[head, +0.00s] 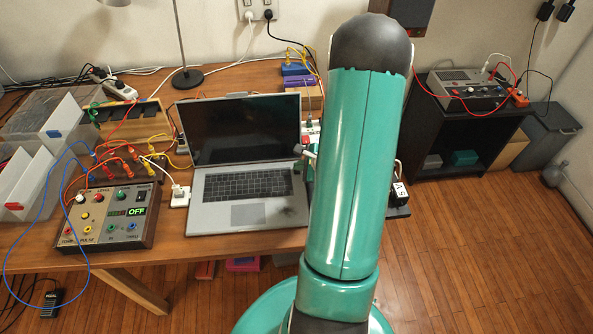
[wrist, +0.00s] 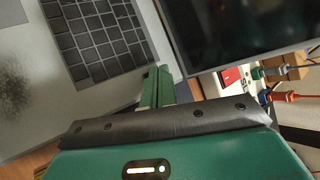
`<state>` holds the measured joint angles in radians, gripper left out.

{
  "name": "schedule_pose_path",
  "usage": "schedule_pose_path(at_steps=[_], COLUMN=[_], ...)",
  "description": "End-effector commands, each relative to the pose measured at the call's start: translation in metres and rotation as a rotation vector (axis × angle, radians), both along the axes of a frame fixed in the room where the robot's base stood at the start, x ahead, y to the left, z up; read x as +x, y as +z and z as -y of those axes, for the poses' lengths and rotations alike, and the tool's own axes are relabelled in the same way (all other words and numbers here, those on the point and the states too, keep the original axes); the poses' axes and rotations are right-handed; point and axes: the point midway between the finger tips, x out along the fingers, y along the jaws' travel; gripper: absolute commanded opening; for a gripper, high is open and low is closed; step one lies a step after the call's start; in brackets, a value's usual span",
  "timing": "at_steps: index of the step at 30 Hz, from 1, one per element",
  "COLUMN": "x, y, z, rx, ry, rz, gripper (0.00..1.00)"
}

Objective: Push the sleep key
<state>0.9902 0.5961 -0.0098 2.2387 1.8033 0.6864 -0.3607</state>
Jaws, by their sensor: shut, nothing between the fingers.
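An open silver laptop (head: 200,215) with a dark screen (head: 245,128) stands on the wooden desk. Its black keyboard (head: 248,186) shows in the head view, and part of the keyboard also shows in the wrist view (wrist: 98,38). Key labels are too small to read, so I cannot tell which is the sleep key. My gripper (wrist: 156,76) is shut and empty, with its green fingers beside the keyboard's edge, near the screen hinge. I cannot tell whether the fingertips touch the laptop. In the head view my arm hides most of the gripper.
A control box (head: 110,218) reading OFF, with several coloured plugs and cables, stands left of the laptop. A white adapter (head: 180,196) lies between them. A red switch (wrist: 230,77) and plugs sit right of the screen. A black shelf (head: 450,135) stands at the right.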

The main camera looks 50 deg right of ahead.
Motion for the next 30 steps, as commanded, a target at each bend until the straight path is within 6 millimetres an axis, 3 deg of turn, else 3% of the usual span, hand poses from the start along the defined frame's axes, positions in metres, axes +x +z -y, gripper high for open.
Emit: schedule_pose_path(at_steps=[14, 30], x=[0.000, 0.001], y=[0.009, 0.057], z=[0.000, 0.000], rx=[-0.001, -0.003], ry=[0.000, 0.002], rz=[0.001, 0.002], gripper=[0.00, 0.00])
